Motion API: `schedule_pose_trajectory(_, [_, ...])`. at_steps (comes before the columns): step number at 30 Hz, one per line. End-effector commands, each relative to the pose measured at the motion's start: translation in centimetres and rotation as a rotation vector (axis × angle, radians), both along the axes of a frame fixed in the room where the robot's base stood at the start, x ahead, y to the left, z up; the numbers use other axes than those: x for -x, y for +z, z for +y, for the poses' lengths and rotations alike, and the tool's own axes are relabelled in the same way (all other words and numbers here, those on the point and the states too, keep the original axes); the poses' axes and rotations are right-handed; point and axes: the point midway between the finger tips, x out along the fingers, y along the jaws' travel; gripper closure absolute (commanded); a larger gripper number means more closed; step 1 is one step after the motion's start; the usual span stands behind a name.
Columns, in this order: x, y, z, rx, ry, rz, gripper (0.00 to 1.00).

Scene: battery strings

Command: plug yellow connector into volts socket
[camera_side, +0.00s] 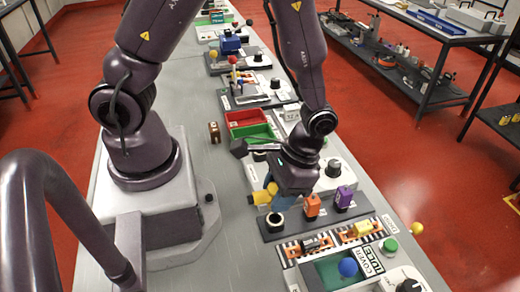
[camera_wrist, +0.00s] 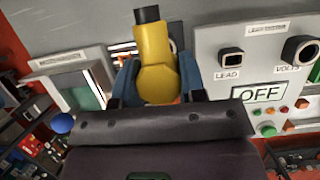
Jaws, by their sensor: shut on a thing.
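My gripper (camera_side: 272,190) is shut on the yellow connector (camera_side: 259,197) and holds it above the bench, near the left end of a dark rack. In the wrist view the yellow connector (camera_wrist: 155,65) sits between my blue fingers (camera_wrist: 157,88), its black tip (camera_wrist: 147,15) pointing to the top of the picture. The volts socket (camera_wrist: 301,48) is a round black-rimmed opening on a light panel at the right of the wrist view. The connector is apart from it. I cannot make the socket out in the side view.
A squarish socket labelled LEAD (camera_wrist: 231,58) and an OFF display (camera_wrist: 259,94) share the panel. An orange connector (camera_side: 312,206) and a purple connector (camera_side: 344,197) stand in the dark rack, beside an empty round holder (camera_side: 275,221). Bench left of the rack is clear.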

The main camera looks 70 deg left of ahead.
Motion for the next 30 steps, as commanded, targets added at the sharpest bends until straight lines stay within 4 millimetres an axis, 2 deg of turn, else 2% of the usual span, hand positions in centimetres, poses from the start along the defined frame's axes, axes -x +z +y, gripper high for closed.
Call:
schedule_pose_trajectory(16, [0.0,3.3,0.0,0.000,0.000,0.000,0.90])
schedule_pose_trajectory(30, [-0.1,3.6,0.3,-0.001,0.010,0.000,0.90])
